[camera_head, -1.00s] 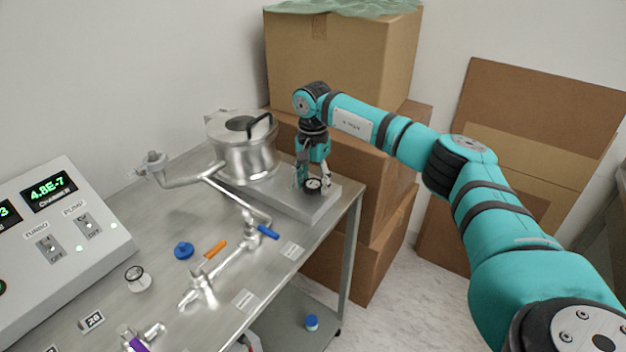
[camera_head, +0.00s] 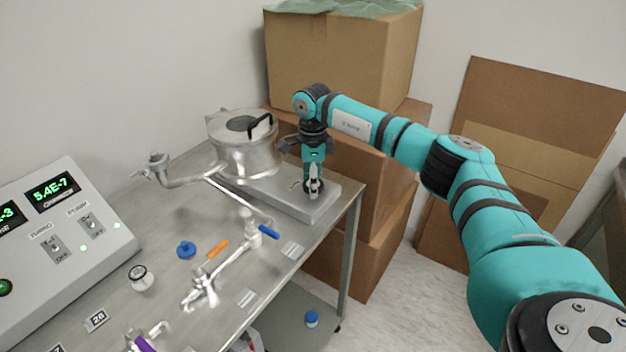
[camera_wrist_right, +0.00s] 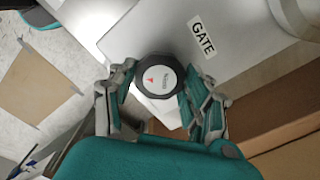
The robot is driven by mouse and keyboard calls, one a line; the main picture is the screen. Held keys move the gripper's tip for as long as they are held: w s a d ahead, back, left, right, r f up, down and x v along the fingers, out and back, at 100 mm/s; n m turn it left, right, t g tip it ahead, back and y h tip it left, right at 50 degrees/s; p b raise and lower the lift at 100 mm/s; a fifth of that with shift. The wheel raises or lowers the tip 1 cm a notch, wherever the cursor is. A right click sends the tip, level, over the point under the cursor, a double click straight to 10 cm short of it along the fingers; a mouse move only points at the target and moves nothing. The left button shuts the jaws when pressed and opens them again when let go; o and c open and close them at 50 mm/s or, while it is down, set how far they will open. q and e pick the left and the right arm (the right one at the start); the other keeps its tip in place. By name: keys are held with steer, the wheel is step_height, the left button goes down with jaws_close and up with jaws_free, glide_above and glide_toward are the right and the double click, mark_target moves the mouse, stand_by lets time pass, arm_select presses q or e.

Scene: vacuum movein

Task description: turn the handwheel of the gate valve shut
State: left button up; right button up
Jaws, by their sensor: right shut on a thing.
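The gate valve's handwheel is a dark round knob (camera_wrist_right: 158,76) with a white cap and a red pointer, seen in the right wrist view. It sits on a light grey plate beside a white label (camera_wrist_right: 202,37) reading GATE. My right gripper (camera_head: 314,187) is shut on the handwheel, one finger on each side of its rim. In the head view the fingers mostly hide the handwheel, above the right end of the grey metal block (camera_head: 325,207). My left gripper is not in view.
A steel chamber with a black-handled lid (camera_head: 241,155) stands left of the gripper. Pipes with an orange lever (camera_head: 218,249) and a blue lever (camera_head: 268,232) cross the bench. The controller (camera_head: 60,262) is at left; cardboard boxes (camera_head: 340,55) stand behind the arm.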

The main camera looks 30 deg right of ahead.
steer(key=m, duration=0.4)
steer(key=shift+r+m+p, duration=0.2)
steer(key=shift+m+p, duration=0.1)
steer(key=shift+p, duration=0.05)
steer(key=m, duration=0.3)
steer(key=shift+w+m+p, duration=0.1)
steer(key=shift+m+p, duration=0.2)
steer(key=shift+m, duration=0.1)
steer(key=m+p, duration=0.1)
steer(key=m, duration=0.3)
steer(key=shift+d, duration=0.1)
steer(key=m, duration=0.4)
steer(key=shift+p, duration=0.4)
steer(key=m+p, duration=0.1)
steer(key=m, duration=0.4)
steer(key=shift+r, duration=0.1)
steer(key=m+p, duration=0.2)
steer(key=m, duration=0.4)
steer(key=o, duration=0.9)
steer(key=shift+c, duration=0.2)
steer(key=o, duration=0.3)
steer(key=shift+f, duration=0.2)
